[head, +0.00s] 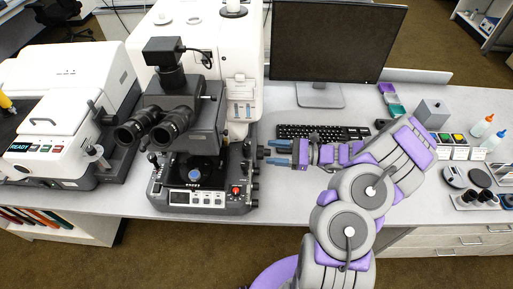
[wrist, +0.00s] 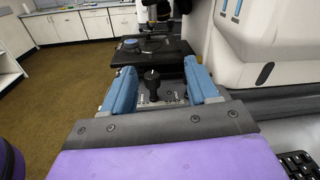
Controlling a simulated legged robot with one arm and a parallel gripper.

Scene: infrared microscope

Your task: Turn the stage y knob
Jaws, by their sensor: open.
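The microscope (head: 195,120) stands on the bench, with its dark stage (head: 194,172) low at the front. Dark knobs stick out on its right side (head: 254,169); I cannot tell for sure which is the stage y knob. My gripper (head: 269,152) is just right of the microscope, its blue fingers pointing left at it. In the wrist view my gripper (wrist: 158,66) is open and empty. A black knob (wrist: 152,86) shows in the gap between the fingers, apart from both. Behind it is the dark stage area (wrist: 160,50).
A keyboard (head: 322,132) and monitor (head: 337,45) stand behind my arm. A white instrument (head: 75,100) is left of the microscope. Small bottles (head: 482,125) and a grey box (head: 432,112) are at the right. The bench front between microscope and arm is clear.

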